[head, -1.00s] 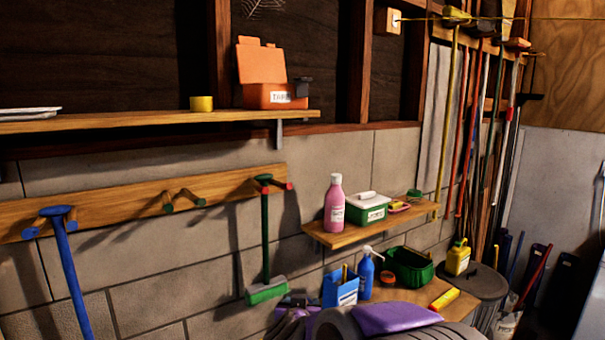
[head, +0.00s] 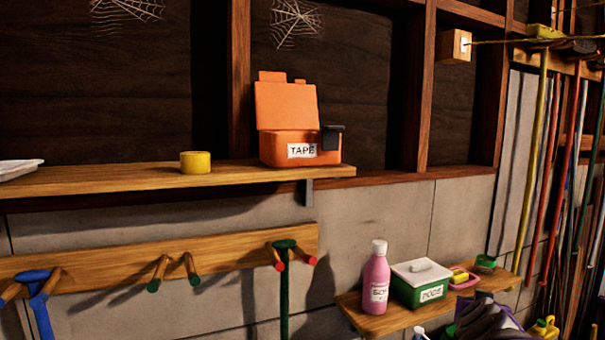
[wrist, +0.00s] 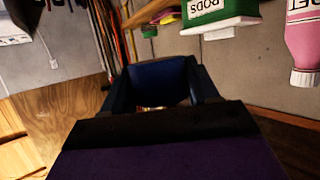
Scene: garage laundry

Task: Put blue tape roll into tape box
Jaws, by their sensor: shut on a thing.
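The orange tape box (head: 301,158), labelled TAPE, stands on the upper wooden shelf in the head view with its lid raised. A dark grey piece overhangs its right side. My gripper (head: 484,312) is at the bottom right of the head view, below and to the right of the box, beside the lower shelf. In the wrist view, my gripper (wrist: 160,90) is shut on a dark blue thing (wrist: 158,82), which looks like the blue tape roll. Its full shape is hidden by the fingers and shadow.
A yellow tape roll (head: 195,162) sits on the upper shelf (head: 130,181), left of the box. The lower shelf (head: 375,322) carries a pink bottle (head: 375,283), a green-and-white PODS box (head: 420,285) and small items. Long-handled tools hang at the right.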

